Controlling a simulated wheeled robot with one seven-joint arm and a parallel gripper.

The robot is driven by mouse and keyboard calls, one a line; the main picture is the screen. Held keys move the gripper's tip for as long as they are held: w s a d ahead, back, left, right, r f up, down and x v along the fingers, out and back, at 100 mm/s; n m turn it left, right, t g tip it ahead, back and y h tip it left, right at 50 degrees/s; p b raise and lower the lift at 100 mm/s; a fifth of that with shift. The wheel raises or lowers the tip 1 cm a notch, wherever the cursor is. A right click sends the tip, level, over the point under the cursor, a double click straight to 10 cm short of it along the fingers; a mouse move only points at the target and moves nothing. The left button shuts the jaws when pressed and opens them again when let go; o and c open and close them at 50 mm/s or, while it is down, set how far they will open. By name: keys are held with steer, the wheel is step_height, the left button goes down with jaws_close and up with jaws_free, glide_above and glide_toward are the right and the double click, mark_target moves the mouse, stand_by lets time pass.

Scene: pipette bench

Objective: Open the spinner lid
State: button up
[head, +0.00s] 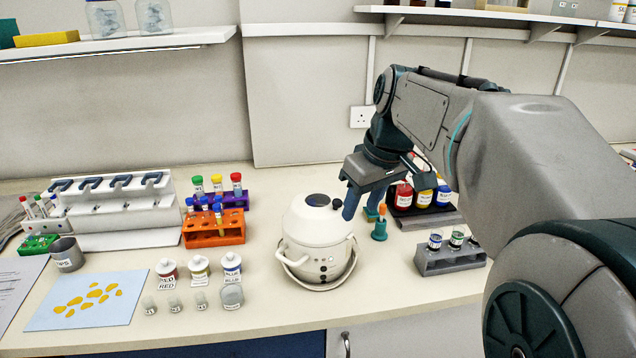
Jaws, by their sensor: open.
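The spinner (308,262) is a squat, round white machine on the bench, near the middle of the head view. Its domed white lid (302,216) is down on the body, with a dark round patch on top and another small dark spot at its right edge. My gripper (363,208) points down beside the lid's right side, with its blue fingers apart and nothing seen between them. One finger overlaps the lid's right edge in the picture; I cannot tell if it touches.
A small teal bottle with an orange top (379,228) stands just right of the spinner. A grey vial rack (450,260) and a dark bottle rack (424,211) are further right. An orange tube rack (213,232) and several small labelled bottles stand left.

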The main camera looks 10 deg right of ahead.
mark_target(338, 201)
steer(key=w+d+r+n+y, duration=0.2)
steer(key=w+d+r+n, duration=0.15)
steer(key=w+r, duration=0.4)
steer(key=shift+n, duration=0.45)
steer(key=x, duration=1.4)
steer(key=shift+w+f, duration=0.1)
steer(key=shift+w, duration=0.3)
jaws_close()
